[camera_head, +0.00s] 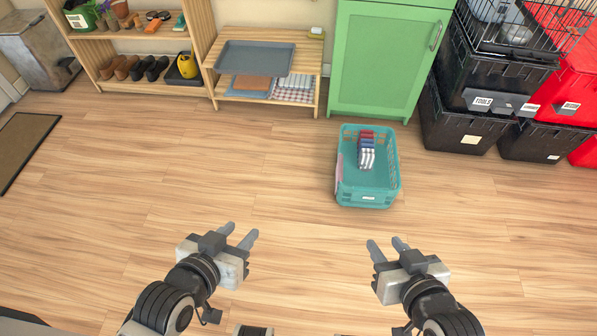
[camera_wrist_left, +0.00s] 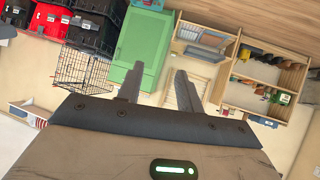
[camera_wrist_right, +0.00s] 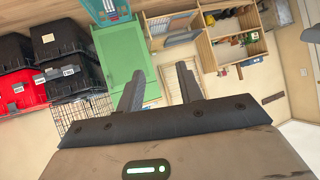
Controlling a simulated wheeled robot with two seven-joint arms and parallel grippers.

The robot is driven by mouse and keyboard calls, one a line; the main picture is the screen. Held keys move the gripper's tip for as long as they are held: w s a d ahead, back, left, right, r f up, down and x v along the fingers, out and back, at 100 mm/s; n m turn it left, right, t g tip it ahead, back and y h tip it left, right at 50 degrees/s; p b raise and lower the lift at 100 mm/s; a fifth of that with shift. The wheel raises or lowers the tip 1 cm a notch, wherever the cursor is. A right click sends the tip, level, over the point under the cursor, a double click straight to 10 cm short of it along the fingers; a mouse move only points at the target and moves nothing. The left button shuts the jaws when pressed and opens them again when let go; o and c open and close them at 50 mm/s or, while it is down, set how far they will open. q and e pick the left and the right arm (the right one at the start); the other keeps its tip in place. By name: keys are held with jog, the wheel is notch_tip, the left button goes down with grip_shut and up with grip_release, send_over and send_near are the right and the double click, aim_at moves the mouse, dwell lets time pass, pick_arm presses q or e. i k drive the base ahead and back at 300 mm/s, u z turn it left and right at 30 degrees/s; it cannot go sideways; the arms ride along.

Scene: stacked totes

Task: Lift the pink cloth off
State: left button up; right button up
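A pink cloth (camera_head: 339,167) shows as a thin strip at the left side of the teal basket (camera_head: 383,200); most of it is hidden or too small to make out. The basket stands on the wooden floor ahead of my grippers and shows partly at the top of the right wrist view (camera_wrist_right: 107,12). My left gripper (camera_head: 241,234) is open and empty, left of and nearer than the basket. My right gripper (camera_head: 386,244) is open and empty, just in front of the basket, apart from it.
A green cabinet (camera_head: 385,60) stands behind the basket. A low wooden shelf with a grey tray (camera_head: 254,57) is to its left. Black totes (camera_head: 462,125), red totes and a wire crate (camera_head: 520,25) are stacked at right. The floor around the basket is clear.

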aim_at(339, 174)
jog(key=u, duration=1.5)
jog(key=i, duration=1.75)
jog(key=z, duration=2.3)
jog(key=i, duration=1)
